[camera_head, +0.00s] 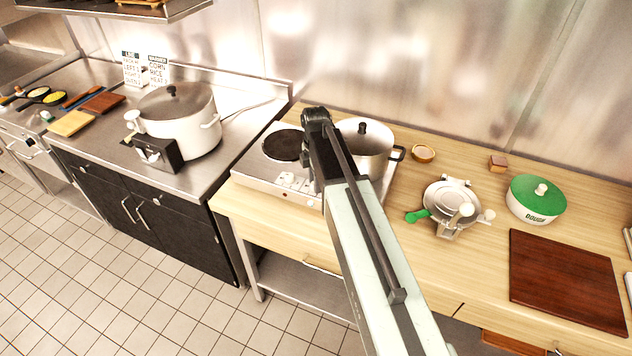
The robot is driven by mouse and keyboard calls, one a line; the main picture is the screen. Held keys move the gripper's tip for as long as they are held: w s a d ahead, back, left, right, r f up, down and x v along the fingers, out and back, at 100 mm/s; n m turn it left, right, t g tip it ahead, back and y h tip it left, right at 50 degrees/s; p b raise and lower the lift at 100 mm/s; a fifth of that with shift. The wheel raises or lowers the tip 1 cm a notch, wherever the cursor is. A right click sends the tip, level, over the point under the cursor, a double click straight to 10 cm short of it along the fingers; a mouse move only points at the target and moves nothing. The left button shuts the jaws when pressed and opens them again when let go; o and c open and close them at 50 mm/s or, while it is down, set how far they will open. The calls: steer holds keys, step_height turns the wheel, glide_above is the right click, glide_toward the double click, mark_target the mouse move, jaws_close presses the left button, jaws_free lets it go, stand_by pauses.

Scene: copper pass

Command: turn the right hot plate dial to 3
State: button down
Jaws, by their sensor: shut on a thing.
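The hot plate (256,172), a steel double unit, sits at the left end of the wooden counter. Its left burner (283,146) is dark and bare, and a steel pot (366,150) with a lid stands on the right burner. My gripper (316,178) is low at the right front of the hot plate, shut at the right dial. My own arm covers the fingertips, the right dial and its setting, so the dial's number cannot be read.
A big white pot (178,122) stands on the steel counter to the left. Right of the hot plate are a small bowl (423,153), a round metal press (450,200), a green-lidded dough pot (537,198) and a brown board (566,280).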

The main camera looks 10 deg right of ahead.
steer(key=shift+s, duration=0.15)
stand_by(0.3)
steer(key=c, duration=1.1)
jaws_free()
steer(key=shift+o, duration=0.2)
step_height(320, 180, up, 8)
steer(key=p, duration=0.8)
steer(key=shift+f, duration=0.1)
